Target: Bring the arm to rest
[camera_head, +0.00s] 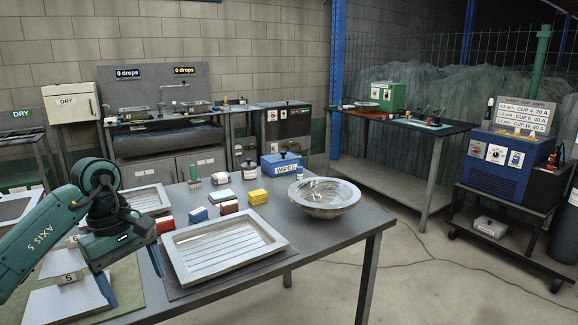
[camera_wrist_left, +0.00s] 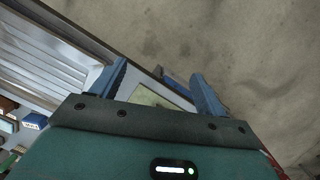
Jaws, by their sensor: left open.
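My left arm comes in from the left in the head view, a green arm marked "AXIS 5". Its left gripper (camera_head: 130,272) points down over the left front part of the grey table (camera_head: 335,239), beside a pale ridged tray (camera_head: 226,247). In the left wrist view the two blue fingers of the left gripper (camera_wrist_left: 157,85) stand apart with nothing between them. A tray corner and the table edge show beyond them, with concrete floor past the edge. My right gripper is in neither view.
A metal bowl (camera_head: 325,194) stands at the table's right. Colored sponges and blocks (camera_head: 258,197), a brush (camera_head: 194,178) and a blue wipes box (camera_head: 283,165) stand behind the tray. Another pale tray (camera_head: 148,198) lies behind the gripper. Open floor lies right of the table.

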